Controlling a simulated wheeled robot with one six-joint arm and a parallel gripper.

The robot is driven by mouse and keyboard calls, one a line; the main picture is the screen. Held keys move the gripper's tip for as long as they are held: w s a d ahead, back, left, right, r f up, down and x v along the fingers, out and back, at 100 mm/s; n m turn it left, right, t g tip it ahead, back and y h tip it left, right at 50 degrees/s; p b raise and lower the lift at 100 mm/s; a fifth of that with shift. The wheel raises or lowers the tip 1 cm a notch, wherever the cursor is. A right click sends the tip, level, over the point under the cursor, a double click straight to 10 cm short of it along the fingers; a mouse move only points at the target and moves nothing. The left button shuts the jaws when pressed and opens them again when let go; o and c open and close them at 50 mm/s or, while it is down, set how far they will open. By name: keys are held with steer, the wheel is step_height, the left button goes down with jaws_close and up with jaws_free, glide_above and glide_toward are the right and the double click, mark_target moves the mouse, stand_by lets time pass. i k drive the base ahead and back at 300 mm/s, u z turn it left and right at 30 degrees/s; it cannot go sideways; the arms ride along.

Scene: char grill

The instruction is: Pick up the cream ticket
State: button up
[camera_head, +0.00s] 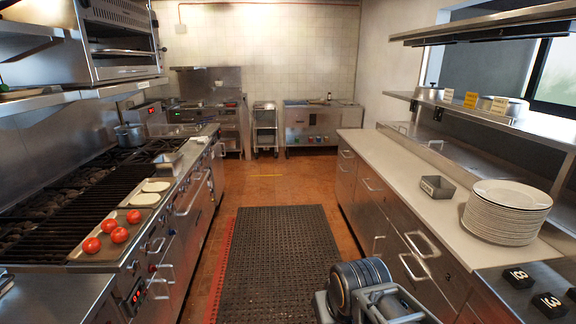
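Several small paper tickets stand along the edge of the upper right shelf. A pale cream ticket (447,95) is at the left, an orange-yellow ticket (470,100) is in the middle, and another pale yellowish ticket (499,105) is at the right. The two pale ones are too small to tell apart surely by colour. Any writing on them is unreadable. Part of my arm shows at the bottom centre, well below and left of the tickets. My gripper is not in view.
Tomatoes (119,235) lie by the grill (60,210) at left.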

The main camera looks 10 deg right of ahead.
mark_target(499, 106)
steer(key=z, duration=0.05)
steer(key=i, duration=2.2)
steer(key=z, duration=0.7)
steer(key=i, duration=1.05)
steer(key=z, duration=0.95)
